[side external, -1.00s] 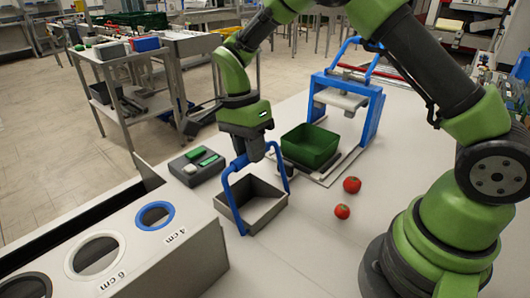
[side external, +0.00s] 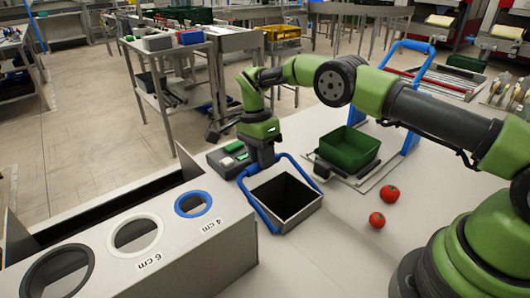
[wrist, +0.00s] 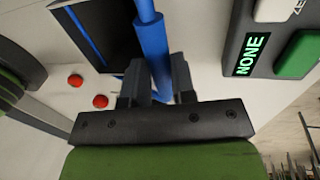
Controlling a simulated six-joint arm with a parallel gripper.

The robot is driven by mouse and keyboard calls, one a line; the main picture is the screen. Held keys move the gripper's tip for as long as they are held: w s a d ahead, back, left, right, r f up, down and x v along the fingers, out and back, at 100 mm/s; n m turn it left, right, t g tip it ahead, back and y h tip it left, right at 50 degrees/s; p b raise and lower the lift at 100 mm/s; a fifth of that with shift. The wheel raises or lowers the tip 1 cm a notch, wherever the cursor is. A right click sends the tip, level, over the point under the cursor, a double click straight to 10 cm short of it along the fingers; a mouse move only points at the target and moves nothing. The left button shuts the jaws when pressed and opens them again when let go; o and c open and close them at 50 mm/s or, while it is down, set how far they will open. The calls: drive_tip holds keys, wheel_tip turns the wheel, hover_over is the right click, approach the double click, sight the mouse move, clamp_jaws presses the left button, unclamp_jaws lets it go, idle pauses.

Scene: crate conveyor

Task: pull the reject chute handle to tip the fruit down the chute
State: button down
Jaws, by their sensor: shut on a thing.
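The reject chute handle is a blue bar (side external: 252,200) on a grey open-topped chute box (side external: 305,212). My gripper (side external: 265,166) is shut on the handle's crossbar, and the handle leans back low over the box's far side. In the wrist view the blue bar (wrist: 152,45) runs between my fingers (wrist: 158,85). The box's inside is dark and no fruit shows in it. Two red tomatoes, a rear one (side external: 389,194) and a front one (side external: 377,220), lie on the table right of the chute, apart from my gripper.
A green crate (side external: 348,150) stands behind the tomatoes, near a blue-framed stand (side external: 411,132). A grey sizing box (side external: 225,240) with round holes is at the left. A control box (side external: 226,163) sits behind the chute; its display (wrist: 245,55) reads NONE.

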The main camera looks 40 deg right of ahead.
drive_tip(key=shift+w+f, duration=0.4)
drive_tip(key=shift+f, duration=0.1)
drive_tip(key=shift+w, duration=0.1)
drive_tip(key=shift+d, duration=0.1)
idle(0.3)
drive_tip(key=c, duration=1)
unclamp_jaws()
drive_tip(key=shift+c, duration=0.2)
drive_tip(key=shift+o, duration=0.5)
